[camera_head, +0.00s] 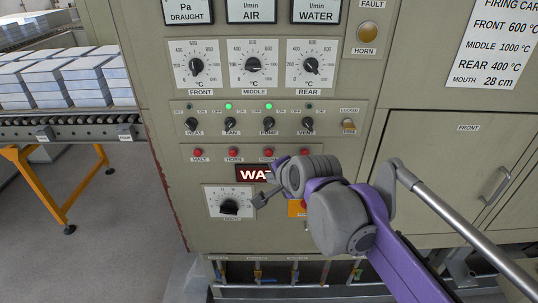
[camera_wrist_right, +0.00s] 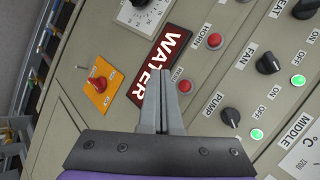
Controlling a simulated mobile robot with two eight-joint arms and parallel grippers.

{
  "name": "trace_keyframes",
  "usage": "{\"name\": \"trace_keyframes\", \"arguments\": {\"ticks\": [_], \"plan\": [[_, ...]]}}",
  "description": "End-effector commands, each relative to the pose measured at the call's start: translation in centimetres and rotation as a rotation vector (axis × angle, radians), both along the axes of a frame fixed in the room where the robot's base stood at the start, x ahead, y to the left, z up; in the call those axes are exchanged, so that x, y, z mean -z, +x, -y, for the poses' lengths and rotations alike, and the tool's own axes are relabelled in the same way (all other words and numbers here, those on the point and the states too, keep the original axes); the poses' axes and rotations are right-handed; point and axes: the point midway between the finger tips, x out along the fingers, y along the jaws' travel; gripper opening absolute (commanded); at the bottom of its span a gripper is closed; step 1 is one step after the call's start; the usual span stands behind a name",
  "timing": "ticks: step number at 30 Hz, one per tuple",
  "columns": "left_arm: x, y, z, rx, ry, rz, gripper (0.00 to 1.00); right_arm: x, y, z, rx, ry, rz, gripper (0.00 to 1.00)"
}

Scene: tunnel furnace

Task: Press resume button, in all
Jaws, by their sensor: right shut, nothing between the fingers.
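A row of small red buttons runs across the control panel. In the head view they are HALT (camera_head: 198,152), HORN (camera_head: 233,152), a third button (camera_head: 268,152) whose label is too blurred to read surely, and a fourth (camera_head: 304,151) partly above my wrist. The wrist view shows the HORN button (camera_wrist_right: 214,41) and the third button (camera_wrist_right: 184,86), its label partly hidden. My right gripper (camera_head: 255,201) is shut and empty in front of the panel; its fingertips (camera_wrist_right: 166,76) appear just left of the third button in the wrist view. Contact cannot be told. My left gripper is out of view.
A lit WATER display (camera_wrist_right: 161,66) lies below the buttons, partly covered by my gripper. A red knob (camera_wrist_right: 97,85) on an orange plate is nearby. Switches FAN (camera_head: 230,123) and PUMP (camera_head: 268,124) sit above. A roller conveyor (camera_head: 70,127) with stacked blocks stands left.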

Motion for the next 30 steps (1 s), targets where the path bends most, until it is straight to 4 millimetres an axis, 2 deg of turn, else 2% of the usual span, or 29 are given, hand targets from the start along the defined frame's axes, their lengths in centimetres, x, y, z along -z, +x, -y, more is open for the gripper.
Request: {"name": "trace_keyframes", "arguments": {"ticks": [6,12,18,30], "plan": [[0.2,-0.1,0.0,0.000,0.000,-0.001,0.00,0.0,3.3,0.0,0.001,-0.001,0.000,0.00],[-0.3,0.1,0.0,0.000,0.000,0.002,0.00,-0.1,5.4,0.1,0.001,-0.001,0.000,0.00],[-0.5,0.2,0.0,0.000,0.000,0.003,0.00,0.0,6.2,0.0,0.001,-0.001,0.000,0.00],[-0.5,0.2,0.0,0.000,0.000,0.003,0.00,0.1,6.2,0.0,-0.001,-0.001,0.000,0.00]]}}
